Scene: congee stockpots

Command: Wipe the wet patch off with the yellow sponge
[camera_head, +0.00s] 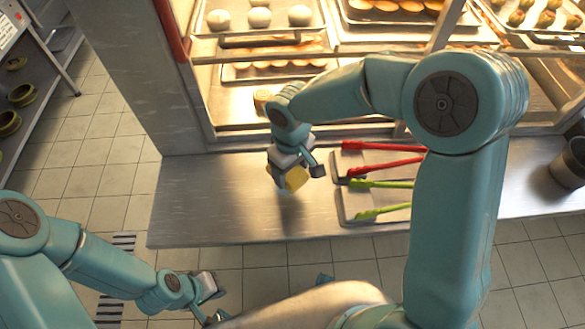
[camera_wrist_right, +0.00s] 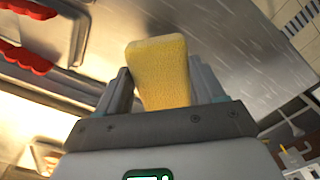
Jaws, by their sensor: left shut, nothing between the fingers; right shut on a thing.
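The yellow sponge (camera_head: 297,179) is held in my right gripper (camera_head: 288,183), low over the metal counter (camera_head: 215,200). In the right wrist view the sponge (camera_wrist_right: 160,68) stands up between the two fingers of the right gripper (camera_wrist_right: 160,90), which are shut on its sides. I cannot tell whether the sponge touches the counter. I cannot clearly make out a wet patch; a small pale bright spot shows just below the gripper, and the gripper and sponge may hide part of the surface. My left gripper (camera_head: 218,298) is empty and shut, low at the front, off the counter.
A tray (camera_head: 347,208) with red tongs (camera_head: 385,165) and green tongs (camera_head: 385,184) lies just right of the right gripper. A dark cup (camera_head: 568,165) stands at the counter's right. A lit food cabinet (camera_head: 230,115) rises behind. The counter's left part is clear.

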